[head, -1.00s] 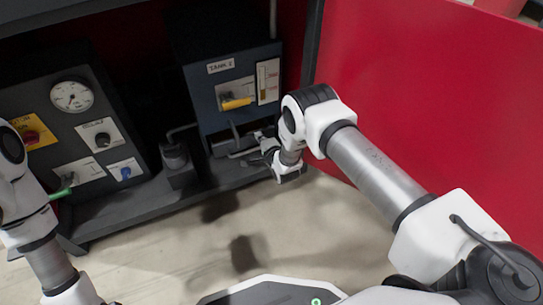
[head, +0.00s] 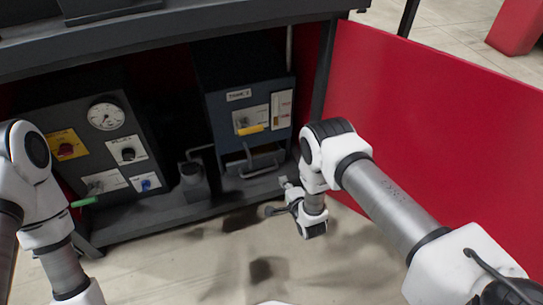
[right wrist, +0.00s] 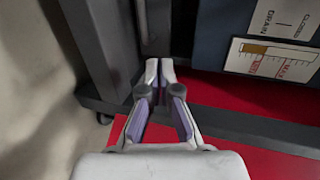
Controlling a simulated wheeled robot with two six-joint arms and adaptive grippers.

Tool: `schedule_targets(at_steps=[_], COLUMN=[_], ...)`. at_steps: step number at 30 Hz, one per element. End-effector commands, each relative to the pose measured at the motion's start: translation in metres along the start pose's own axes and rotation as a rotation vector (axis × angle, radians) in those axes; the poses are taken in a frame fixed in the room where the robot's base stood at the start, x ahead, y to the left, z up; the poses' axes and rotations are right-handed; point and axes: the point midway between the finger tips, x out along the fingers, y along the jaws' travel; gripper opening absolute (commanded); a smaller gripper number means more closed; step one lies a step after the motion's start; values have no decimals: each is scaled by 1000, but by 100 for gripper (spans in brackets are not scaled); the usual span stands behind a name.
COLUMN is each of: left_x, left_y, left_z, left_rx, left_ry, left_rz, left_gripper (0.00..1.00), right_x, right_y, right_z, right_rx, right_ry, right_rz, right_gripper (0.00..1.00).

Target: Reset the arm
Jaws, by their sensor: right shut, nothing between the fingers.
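My right gripper (head: 278,197) is in front of the lower shelf edge, below the tank box, in the head view. In the right wrist view its two fingers (right wrist: 158,66) meet at the tips with nothing between them. My left arm (head: 42,200) stands at the left of the head view. Its gripper fingers cannot be made out there.
A tank box (head: 225,105) with a yellow handle (head: 250,130) and a metal bar handle (head: 262,166) stands under the bench. A control panel (head: 85,150) with a gauge (head: 106,116) is left of it. The floor in front is clear.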

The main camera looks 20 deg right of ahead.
Motion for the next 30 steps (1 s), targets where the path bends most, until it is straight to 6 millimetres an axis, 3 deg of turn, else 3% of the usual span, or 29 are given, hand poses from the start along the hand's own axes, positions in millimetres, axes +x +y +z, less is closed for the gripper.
schedule_targets(at_steps=[5, 8, 9, 11, 14, 17, 24, 27, 30], left_x=[-1, -5, -9, -13, -18, -21, -23, -23, -23], left_y=[0, 0, 0, 0, 0, 0, 0, 0, 0], left_z=[0, 0, 0, 0, 0, 0, 0, 0, 0], left_rx=[0, 0, 0, 0, 0, 0, 0, 0, 0], left_ry=[0, 0, -1, 0, 0, 0, 0, 0, 0], left_rz=[0, 0, 0, 0, 0, 0, 0, 0, 0], left_gripper=[0, 0, 0, 0, 0, 0, 0, 0, 0], right_x=[2, 10, 8, -10, -58, -119, -270, -324, -354], right_y=[-9, -39, -58, -67, -49, -22, 29, 42, 48], right_z=[-1, -5, -10, -16, -24, -26, -19, -16, -13], right_rx=[0, -1, 0, -3, -139, -359, -836, -998, -1161], right_ry=[1, 7, 14, 25, 23, -44, -424, -635, -843], right_rz=[-13, -50, -53, 11, 224, 465, 906, 1010, 1036], right_gripper=[0, 0, 0, 0, 0, 0, 0, 0, 0])
